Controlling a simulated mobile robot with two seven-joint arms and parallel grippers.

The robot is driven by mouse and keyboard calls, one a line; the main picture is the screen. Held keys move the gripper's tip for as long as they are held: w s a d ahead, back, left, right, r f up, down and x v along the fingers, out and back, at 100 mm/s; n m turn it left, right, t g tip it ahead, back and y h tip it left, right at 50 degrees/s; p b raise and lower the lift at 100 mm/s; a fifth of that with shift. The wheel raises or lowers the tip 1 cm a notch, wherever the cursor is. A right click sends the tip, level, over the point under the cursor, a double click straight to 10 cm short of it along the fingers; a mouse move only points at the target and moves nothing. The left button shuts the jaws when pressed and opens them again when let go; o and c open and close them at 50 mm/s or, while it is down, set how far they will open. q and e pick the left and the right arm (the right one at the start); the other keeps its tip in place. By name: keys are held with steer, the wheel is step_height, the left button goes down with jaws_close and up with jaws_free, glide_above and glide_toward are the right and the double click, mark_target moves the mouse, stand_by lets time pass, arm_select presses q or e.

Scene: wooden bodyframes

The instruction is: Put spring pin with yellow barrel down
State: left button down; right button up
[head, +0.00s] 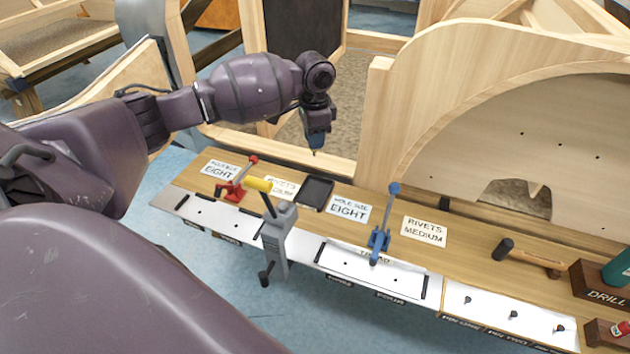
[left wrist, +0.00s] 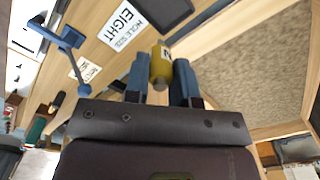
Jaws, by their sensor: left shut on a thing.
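The spring pin with the yellow barrel (left wrist: 161,65) is between the two blue fingers of my left gripper (left wrist: 161,82) in the left wrist view. The fingers are shut on the barrel from both sides. In the head view my left gripper (head: 316,142) points down, past the back edge of the wooden bench (head: 465,240). Only a small tip of the pin shows below the fingers there; the barrel is hidden. My right gripper is not in view.
A black tray (head: 316,193) lies on the bench between labels, below my left gripper. Red (head: 233,190), grey (head: 278,240) and blue (head: 381,235) hand tools stand up along it. A hammer (head: 525,256) lies right. A curved wooden frame (head: 430,100) rises behind.

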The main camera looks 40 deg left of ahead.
arm_select(q)
step_height(320, 180, down, 13)
steer(key=shift+f+b, duration=0.1)
steer(key=shift+b, duration=1.05)
steer(key=shift+f, duration=0.35)
steer(key=shift+r, duration=0.1)
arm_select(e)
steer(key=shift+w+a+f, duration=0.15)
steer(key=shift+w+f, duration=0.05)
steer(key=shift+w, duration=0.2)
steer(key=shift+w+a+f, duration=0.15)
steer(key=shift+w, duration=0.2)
arm_select(q)
steer(key=shift+f, duration=0.2)
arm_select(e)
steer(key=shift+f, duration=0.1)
arm_select(q)
steer(key=c, duration=1)
jaws_free()
steer(key=shift+o, duration=0.3)
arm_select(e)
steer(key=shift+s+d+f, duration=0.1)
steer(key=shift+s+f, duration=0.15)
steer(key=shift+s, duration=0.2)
